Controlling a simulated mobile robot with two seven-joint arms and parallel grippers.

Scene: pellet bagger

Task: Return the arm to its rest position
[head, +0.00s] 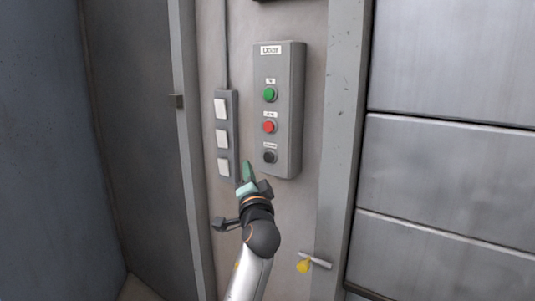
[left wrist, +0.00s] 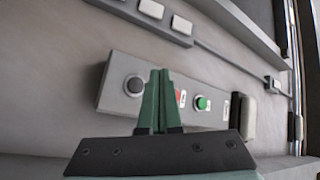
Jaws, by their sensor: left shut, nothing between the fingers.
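My left gripper (head: 248,174) is in the lower middle of the head view, with green fingers pointing up. It is shut and empty, just below and left of the grey door control box (head: 288,120). The box carries a green button (head: 270,94), a red button (head: 269,127) and a black button (head: 270,157). In the left wrist view the shut fingers (left wrist: 158,75) stand in front of the box (left wrist: 118,75), between the black button (left wrist: 134,85) and the green button (left wrist: 202,103), partly hiding the red one. Whether they touch the box I cannot tell. My right gripper is not in view.
A strip of white switches (head: 222,138) is left of the box. A door handle (head: 226,223) is at lower left, and a yellow-tagged lever (head: 304,265) at lower right. A panelled grey door (head: 450,150) fills the right side; a dark door (head: 135,130) is left.

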